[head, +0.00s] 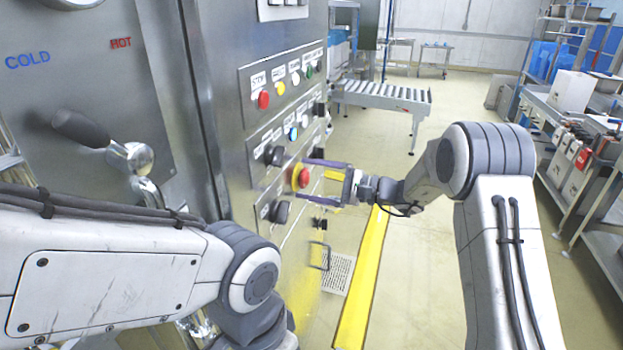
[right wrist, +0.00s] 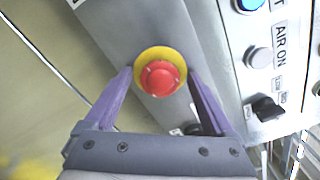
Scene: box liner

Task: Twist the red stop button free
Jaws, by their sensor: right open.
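The red stop button (head: 302,177) sits on a yellow ring on the steel machine's front panel. In the right wrist view the red stop button (right wrist: 160,78) is near the middle, with its yellow ring around it. My right gripper (head: 318,180) is open, its two purple fingers pointing at the panel, one above and one below the button. In the right wrist view the right gripper (right wrist: 160,85) has one finger on each side of the button, apart from the red cap. I cannot tell how near the fingertips are to the panel. My left gripper is not in view.
A black knob (head: 274,156) is left of the button, and another black knob (head: 279,212) is below it. A small red lamp (head: 263,100) is above. A lever handle (head: 85,129) sticks out at the left. Yellow-marked floor lies open behind my right arm.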

